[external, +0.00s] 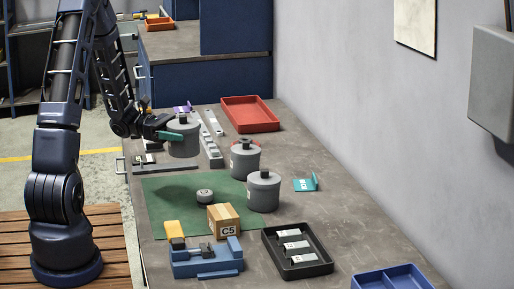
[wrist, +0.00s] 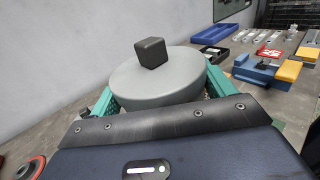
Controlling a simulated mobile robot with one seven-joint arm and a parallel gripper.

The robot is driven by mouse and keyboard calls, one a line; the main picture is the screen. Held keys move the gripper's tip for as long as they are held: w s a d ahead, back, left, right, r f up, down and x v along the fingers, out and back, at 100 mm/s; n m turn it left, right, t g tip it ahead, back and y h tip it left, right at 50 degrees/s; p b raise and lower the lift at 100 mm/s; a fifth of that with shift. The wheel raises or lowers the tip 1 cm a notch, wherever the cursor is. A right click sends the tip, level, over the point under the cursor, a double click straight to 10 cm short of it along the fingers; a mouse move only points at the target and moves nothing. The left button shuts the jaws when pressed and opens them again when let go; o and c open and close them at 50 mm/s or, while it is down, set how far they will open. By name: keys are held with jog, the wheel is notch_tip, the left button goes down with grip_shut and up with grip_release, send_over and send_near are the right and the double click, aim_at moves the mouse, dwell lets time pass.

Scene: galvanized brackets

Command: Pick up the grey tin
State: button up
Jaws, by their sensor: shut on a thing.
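My gripper (external: 172,135) is shut on a grey tin (external: 184,142), with its teal fingers on either side of the tin's body. The tin is a round, upright can with a dark cube-shaped knob on its lid. It appears raised above the bench, near the far edge of the green mat. In the wrist view the tin (wrist: 158,82) fills the space between the fingers, and its lower part is hidden by my gripper.
A small round grey piece (external: 204,196) and a C5 box (external: 223,219) are on the green mat (external: 165,210). A blue vise (external: 205,264), a black tray (external: 297,271) and a blue tray (external: 392,279) are in front. A red tray (external: 250,125) lies behind, beside the wall.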

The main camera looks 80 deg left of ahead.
notch_tip(320, 180, down, 14)
jog(key=shift+f, duration=0.1)
dwell(0.7)
jog(key=shift+f, duration=0.1)
jog(key=o, duration=1.1)
jog(key=shift+c, duration=0.2)
jog(key=v, duration=1.2)
jog(key=shift+d+r, duration=0.1)
jog(key=shift+r, duration=0.15)
